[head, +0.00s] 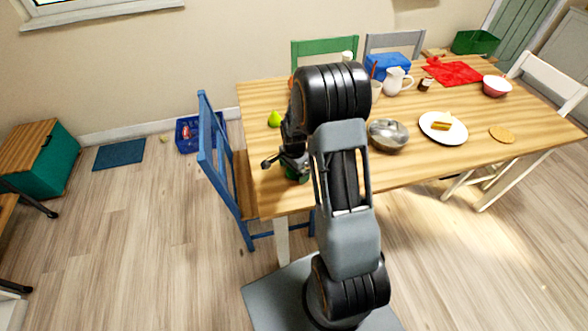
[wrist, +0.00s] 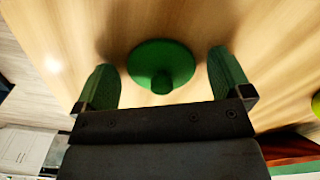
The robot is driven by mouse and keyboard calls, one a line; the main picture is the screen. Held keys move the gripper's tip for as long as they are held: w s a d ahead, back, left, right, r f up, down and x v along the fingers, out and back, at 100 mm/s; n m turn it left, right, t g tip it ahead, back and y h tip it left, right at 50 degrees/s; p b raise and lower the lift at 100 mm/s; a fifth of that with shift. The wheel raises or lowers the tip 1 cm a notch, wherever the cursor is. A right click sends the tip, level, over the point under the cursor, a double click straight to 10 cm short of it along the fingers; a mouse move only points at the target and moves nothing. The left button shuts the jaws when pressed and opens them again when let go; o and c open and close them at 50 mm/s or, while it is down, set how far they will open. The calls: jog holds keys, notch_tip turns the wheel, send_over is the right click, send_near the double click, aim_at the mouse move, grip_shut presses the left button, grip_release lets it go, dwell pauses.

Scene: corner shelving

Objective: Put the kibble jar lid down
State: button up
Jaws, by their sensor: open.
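The kibble jar lid, a round green disc with a knob (wrist: 158,58), is in the middle of the wrist view. It appears to lie flat, knob up, on the wooden table (head: 262,190). My gripper (wrist: 162,66) is open, with one green-padded finger on each side of the lid and a gap showing on both sides. In the head view my gripper (head: 285,163) is low over the table's near left corner. A bit of green shows beneath it there, but I cannot tell lid from finger pad. No jar is clearly visible.
A metal bowl (head: 388,135) and a white plate with food (head: 443,127) are to the right. A blue chair (head: 222,165) stands close against the table's left edge. Bare tabletop surrounds the lid.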

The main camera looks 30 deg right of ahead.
notch_tip(320, 180, up, 12)
jog(key=s+a+r+n+t, duration=0.1)
jog(key=s+a+r+n, duration=0.3)
jog(key=s+n, duration=0.3)
jog(key=s+a+r+n+t, duration=0.2)
jog(key=s+a+r+n, duration=0.3)
jog(key=s+n, duration=0.3)
jog(key=shift+s+r+p, duration=0.3)
jog(key=shift+s+r, duration=0.2)
jog(key=shift+r, duration=0.15)
jog(key=shift+a, duration=0.1)
